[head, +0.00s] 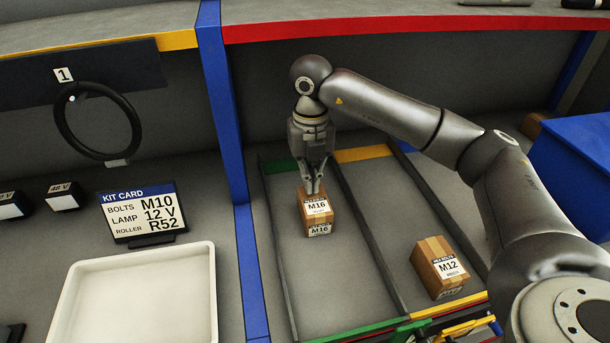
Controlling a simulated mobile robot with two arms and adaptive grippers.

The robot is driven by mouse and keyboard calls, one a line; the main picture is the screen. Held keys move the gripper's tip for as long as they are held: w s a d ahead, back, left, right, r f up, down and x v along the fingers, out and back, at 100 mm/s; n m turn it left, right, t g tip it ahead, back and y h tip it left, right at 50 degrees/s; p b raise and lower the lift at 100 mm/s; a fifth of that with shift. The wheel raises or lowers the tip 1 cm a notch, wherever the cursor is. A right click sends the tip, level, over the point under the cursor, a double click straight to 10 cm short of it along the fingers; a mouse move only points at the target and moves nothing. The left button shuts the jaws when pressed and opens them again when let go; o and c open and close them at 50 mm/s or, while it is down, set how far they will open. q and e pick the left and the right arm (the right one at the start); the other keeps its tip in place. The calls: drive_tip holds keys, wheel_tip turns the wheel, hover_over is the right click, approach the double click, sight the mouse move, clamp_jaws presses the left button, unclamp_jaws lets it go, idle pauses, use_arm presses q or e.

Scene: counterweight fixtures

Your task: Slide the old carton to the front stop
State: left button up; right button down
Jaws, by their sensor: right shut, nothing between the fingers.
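A brown carton labelled M16 (317,213) sits in the left lane, nearer its back end. A second brown carton labelled M12 (438,268) sits in the right lane, near the front. Neither is marked as old. My right gripper (315,190) points down, shut and empty, with its fingertips at the far top edge of the M16 carton. I cannot tell whether they touch it. A green front bar (350,331) closes the left lane, and a yellow front bar (462,305) closes the right lane. My left gripper is not in view.
Dark rails (368,240) border the lanes. The left lane's floor between the M16 carton and the front bar is clear. A blue post (224,110), kit card (141,213) and white tray (140,295) are at left. A blue bin (575,165) stands at right.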

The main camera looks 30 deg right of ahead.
drive_tip(key=w+f+p, duration=0.1)
drive_tip(key=w+d+f+p, duration=0.1)
drive_tip(key=w+f, duration=0.1)
drive_tip(key=w+f+p, duration=0.1)
drive_tip(key=w, duration=0.1)
drive_tip(key=shift+w+d+f, duration=0.2)
drive_tip(key=shift+w+f, duration=0.05)
drive_tip(key=shift+s+f+p, duration=0.2)
drive_tip(key=shift+s+p, duration=0.1)
drive_tip(key=shift+p, duration=0.1)
drive_tip(key=shift+s+a, duration=0.15)
drive_tip(key=shift+s, duration=0.05)
drive_tip(key=shift+f, duration=0.15)
